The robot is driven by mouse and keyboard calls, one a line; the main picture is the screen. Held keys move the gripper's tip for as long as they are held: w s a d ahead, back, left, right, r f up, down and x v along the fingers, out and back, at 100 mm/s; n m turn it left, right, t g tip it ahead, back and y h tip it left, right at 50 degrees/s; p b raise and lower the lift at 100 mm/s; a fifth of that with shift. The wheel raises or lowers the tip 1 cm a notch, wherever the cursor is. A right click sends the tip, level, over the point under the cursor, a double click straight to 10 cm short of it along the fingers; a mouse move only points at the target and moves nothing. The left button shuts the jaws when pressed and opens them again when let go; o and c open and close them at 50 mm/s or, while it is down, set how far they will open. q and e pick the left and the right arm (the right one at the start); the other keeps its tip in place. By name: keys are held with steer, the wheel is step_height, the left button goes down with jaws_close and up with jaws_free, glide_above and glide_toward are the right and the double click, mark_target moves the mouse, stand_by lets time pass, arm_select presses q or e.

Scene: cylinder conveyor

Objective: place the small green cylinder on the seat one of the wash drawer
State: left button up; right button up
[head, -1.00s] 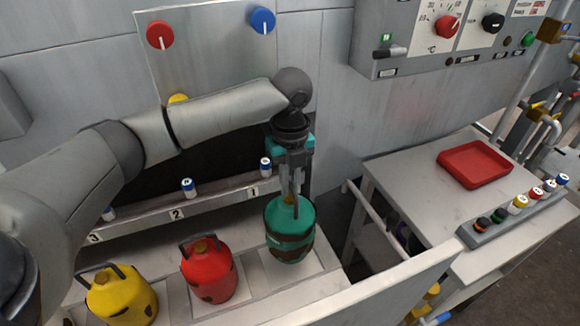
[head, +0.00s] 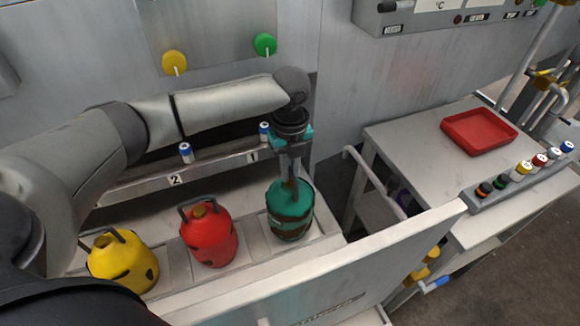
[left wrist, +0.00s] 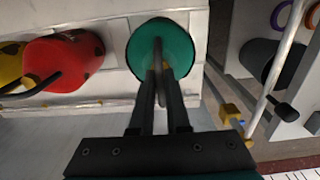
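The small green cylinder (head: 290,212) stands upright at the right end of the wash drawer (head: 335,243), in line with the red and yellow ones and near the label 1 (head: 253,157). Its base appears to rest on seat one; the base's edge is partly hard to see. My left gripper (head: 291,180) is directly above it, pointing down, with its fingers on the cylinder's top handle. In the left wrist view, the fingers (left wrist: 161,78) close around the dark handle over the green top (left wrist: 178,48). My right gripper is not in view.
A red cylinder (head: 209,238) and a yellow cylinder (head: 122,265) stand to the left in the drawer. The numbered rail (head: 215,168) with small blue-and-white knobs runs behind. A side table with a red tray (head: 478,132) and a row of coloured knobs is at right.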

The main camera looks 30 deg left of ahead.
arm_select(q)
steer(key=o, duration=0.4)
step_height(320, 180, up, 12)
steer(key=p, duration=0.3)
stand_by(0.4)
